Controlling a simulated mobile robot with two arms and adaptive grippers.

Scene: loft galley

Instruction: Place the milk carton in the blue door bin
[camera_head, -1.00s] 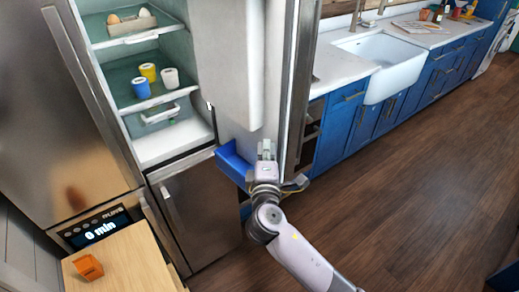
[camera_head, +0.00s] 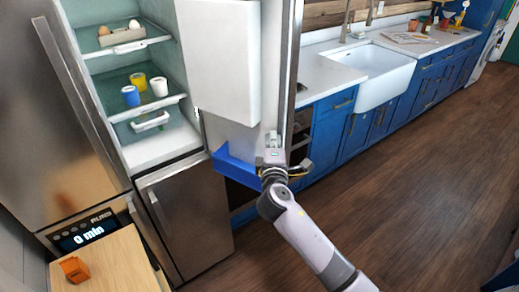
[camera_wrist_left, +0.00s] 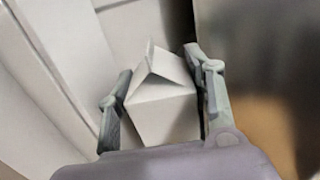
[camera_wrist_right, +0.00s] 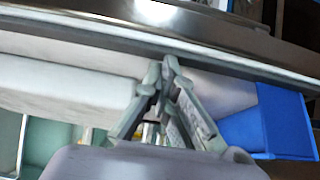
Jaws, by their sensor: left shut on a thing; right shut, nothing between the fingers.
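The milk carton (camera_wrist_left: 165,105) is white with a gabled top. It shows in the left wrist view between the two fingers of my left gripper (camera_wrist_left: 162,80), which is shut on it. My left gripper and the carton are out of the head view. The blue door bin (camera_head: 235,170) is low on the inner side of the open fridge door (camera_head: 276,70); it also shows at the right of the right wrist view (camera_wrist_right: 268,125). My right gripper (camera_head: 272,140) is shut and empty beside the bin, at the door's lower part. Its fingertips meet in the right wrist view (camera_wrist_right: 165,72).
The open fridge shelves hold eggs in a tray (camera_head: 122,36) and several cups (camera_head: 140,88). A wooden surface with an orange container (camera_head: 75,269) is at lower left. Blue cabinets and a white sink (camera_head: 375,75) stand behind the door. The wooden floor (camera_head: 420,190) at right is clear.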

